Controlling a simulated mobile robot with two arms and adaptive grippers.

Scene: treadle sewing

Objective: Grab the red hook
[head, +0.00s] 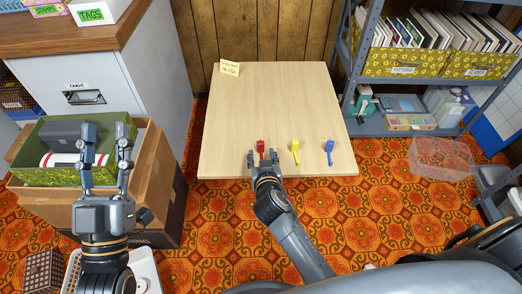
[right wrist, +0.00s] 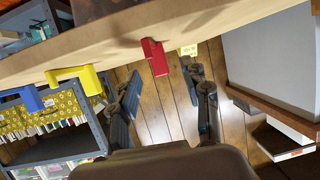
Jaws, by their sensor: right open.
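The red hook (head: 260,146) stands near the front edge of a pale wooden board (head: 262,105), left of a yellow hook (head: 295,147) and a blue hook (head: 328,146). My right gripper (head: 262,157) is open and empty at the board's front edge, by the red hook. In the right wrist view, the red hook (right wrist: 155,57) is just beyond my right gripper's spread fingers (right wrist: 162,78), roughly in line with the gap between them. I see no clear contact. My left gripper (head: 105,132) is open above a green box at the left.
The green box (head: 40,178) holds a red-and-white roll and sits on a brown carton (head: 165,185) beside a grey cabinet (head: 165,70). A metal shelf (head: 400,125) stands right of the board. A yellow note (head: 230,69) is at the board's far left corner.

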